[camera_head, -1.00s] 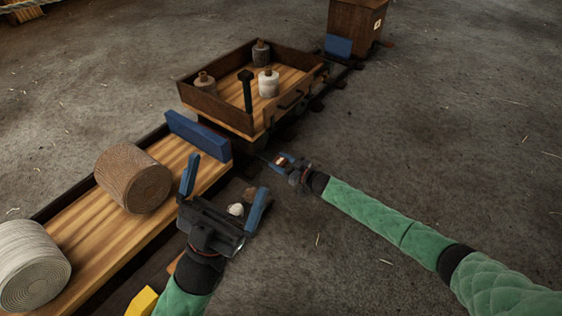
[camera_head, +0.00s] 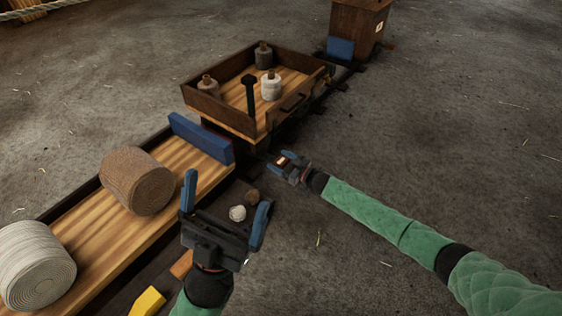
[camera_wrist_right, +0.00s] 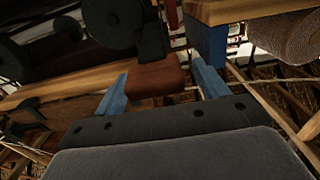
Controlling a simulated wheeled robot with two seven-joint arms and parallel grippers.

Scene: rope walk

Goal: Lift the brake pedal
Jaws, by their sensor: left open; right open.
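In the right wrist view a reddish-brown pedal plate (camera_wrist_right: 153,78), which looks like the brake pedal, lies between the blue fingers of my right gripper (camera_wrist_right: 160,72). The fingers are apart, one on each side of it; I cannot tell whether they touch it. In the head view my right gripper (camera_head: 277,160) is low beside the near side of the wooden cart (camera_head: 222,116), and I cannot make out the pedal there. My left gripper (camera_head: 225,195) is open and empty, right of the plank bed, with its blue fingers spread.
A plank bed (camera_head: 95,225) carries a brown rope coil (camera_head: 137,181) and a pale coil (camera_head: 36,265), with a blue board (camera_head: 200,138) at its end. The cart holds several spools and a dark post (camera_head: 250,95). A wooden box (camera_head: 357,27) stands behind. The floor at right is clear.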

